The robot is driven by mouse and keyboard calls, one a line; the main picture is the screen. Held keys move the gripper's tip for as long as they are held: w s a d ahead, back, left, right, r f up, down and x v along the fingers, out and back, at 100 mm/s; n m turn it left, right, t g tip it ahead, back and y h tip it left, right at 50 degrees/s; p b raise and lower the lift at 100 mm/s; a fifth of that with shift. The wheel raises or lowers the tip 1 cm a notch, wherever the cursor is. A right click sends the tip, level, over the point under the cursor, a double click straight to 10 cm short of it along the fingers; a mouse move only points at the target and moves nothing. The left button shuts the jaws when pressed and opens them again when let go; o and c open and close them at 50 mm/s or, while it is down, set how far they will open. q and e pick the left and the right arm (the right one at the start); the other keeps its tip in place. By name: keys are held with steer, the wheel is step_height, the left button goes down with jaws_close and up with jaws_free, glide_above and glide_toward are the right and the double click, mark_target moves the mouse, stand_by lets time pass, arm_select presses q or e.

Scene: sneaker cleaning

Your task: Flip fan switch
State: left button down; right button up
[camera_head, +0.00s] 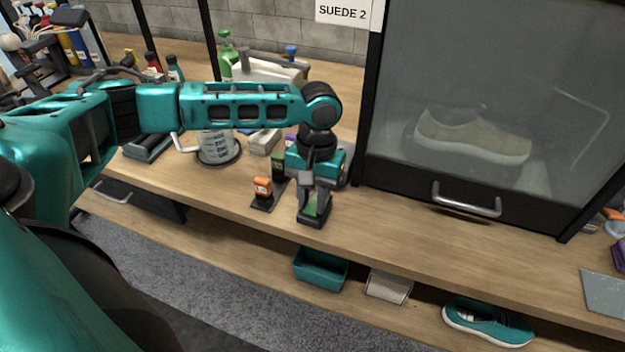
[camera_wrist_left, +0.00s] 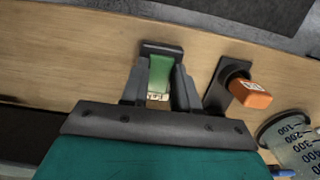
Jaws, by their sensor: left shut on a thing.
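A green lever-like piece (camera_head: 315,206) with a dark base (camera_head: 312,222) stands near the front edge of the workbench. My left gripper (camera_wrist_left: 158,90) reaches down over it, with one finger on each side, and is shut on it. In the left wrist view the green piece (camera_wrist_left: 159,72) shows between the fingers, with a small pale label too small to read. Beside it, an orange block (camera_head: 262,187) stands on a dark plate; it also shows in the left wrist view (camera_wrist_left: 250,94). I cannot tell from any marking which is the fan switch. My right gripper is not in view.
A glass-fronted cabinet (camera_head: 470,90) marked SUEDE 2 holds a pale sneaker (camera_head: 472,135). A measuring cup (camera_head: 217,146) stands on the workbench (camera_head: 205,190). A teal bin (camera_head: 320,268) and a teal shoe (camera_head: 488,322) sit on the lower shelf.

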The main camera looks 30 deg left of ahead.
arm_select(q)
steer(key=shift+w+d+g+b, duration=0.1)
steer(key=shift+w+g+b, duration=0.15)
steer(key=shift+g+b, duration=0.15)
steer(key=shift+w+g+h, duration=0.1)
steer(key=shift+g+h, duration=0.3)
steer(key=shift+g, duration=0.8)
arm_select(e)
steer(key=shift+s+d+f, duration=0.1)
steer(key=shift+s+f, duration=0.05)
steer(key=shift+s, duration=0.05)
arm_select(q)
steer(key=c, duration=0.8)
jaws_free()
steer(key=shift+c, duration=0.2)
steer(key=shift+r, duration=0.1)
steer(key=v, duration=0.7)
